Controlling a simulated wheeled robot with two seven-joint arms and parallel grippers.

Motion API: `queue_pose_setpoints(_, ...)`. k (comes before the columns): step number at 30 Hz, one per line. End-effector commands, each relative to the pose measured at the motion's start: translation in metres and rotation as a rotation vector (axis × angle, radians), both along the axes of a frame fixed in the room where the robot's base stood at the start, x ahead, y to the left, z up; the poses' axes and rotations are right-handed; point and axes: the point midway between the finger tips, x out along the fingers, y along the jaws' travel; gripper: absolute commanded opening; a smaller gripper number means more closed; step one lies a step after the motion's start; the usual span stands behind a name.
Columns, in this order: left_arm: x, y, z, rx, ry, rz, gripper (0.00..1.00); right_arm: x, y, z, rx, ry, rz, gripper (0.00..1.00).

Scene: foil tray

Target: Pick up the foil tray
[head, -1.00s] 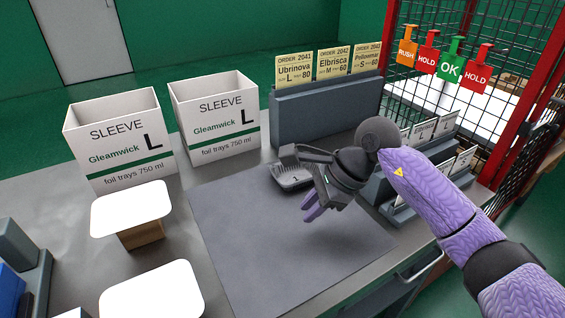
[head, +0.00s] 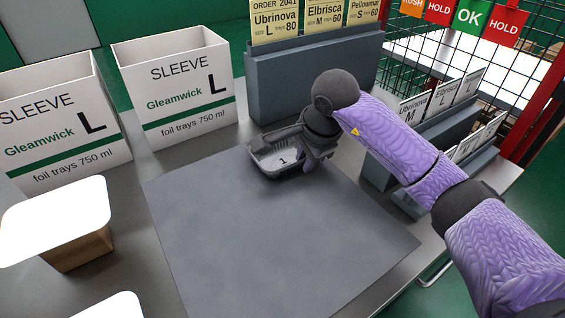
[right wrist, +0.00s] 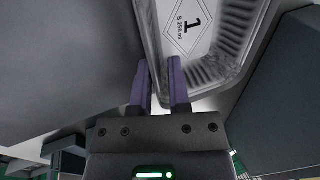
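The foil tray (head: 268,160) is a small silver tray marked 1, sitting upright at the back edge of the grey mat (head: 270,240). In the right wrist view the tray (right wrist: 210,40) fills the top right, its label reading S 250 ml. My right gripper (head: 308,163) is at the tray's right end. In the right wrist view its two purple fingers (right wrist: 161,68) are apart, with the tray's rim and wall appearing between them. I cannot tell if they touch it. The arm hides part of the tray's far side. My left gripper is out of view.
Two white sleeve boxes (head: 178,90) stand at the back left. A grey block with order cards (head: 310,85) rises close behind the tray. Card racks (head: 425,125) stand to the right, near the wire mesh. White-topped blocks (head: 60,215) are at left. The mat's front is clear.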

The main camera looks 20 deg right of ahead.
Motion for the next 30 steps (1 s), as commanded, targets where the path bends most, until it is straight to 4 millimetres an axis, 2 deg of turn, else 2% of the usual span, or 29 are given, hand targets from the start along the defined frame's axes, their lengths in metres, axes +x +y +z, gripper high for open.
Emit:
queue_pose_setpoints(1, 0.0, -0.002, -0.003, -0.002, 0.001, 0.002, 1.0, 0.001, 0.0, -0.006, 0.0, 0.001, 0.0, 0.22)
queue_pose_setpoints(7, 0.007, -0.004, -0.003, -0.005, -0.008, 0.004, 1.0, 0.002, 0.0, -0.004, -0.001, -0.001, 0.0, 0.22)
queue_pose_setpoints(8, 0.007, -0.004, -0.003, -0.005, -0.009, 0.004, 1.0, 0.002, 0.0, -0.004, -0.001, -0.001, 0.0, 0.2)
queue_pose_setpoints(11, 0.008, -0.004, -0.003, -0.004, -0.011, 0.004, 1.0, 0.002, 0.0, -0.004, 0.0, -0.001, 0.0, 0.0)
queue_pose_setpoints(30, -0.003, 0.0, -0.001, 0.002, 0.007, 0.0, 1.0, 0.002, 0.0, -0.005, 0.0, 0.001, 0.0, 0.0)
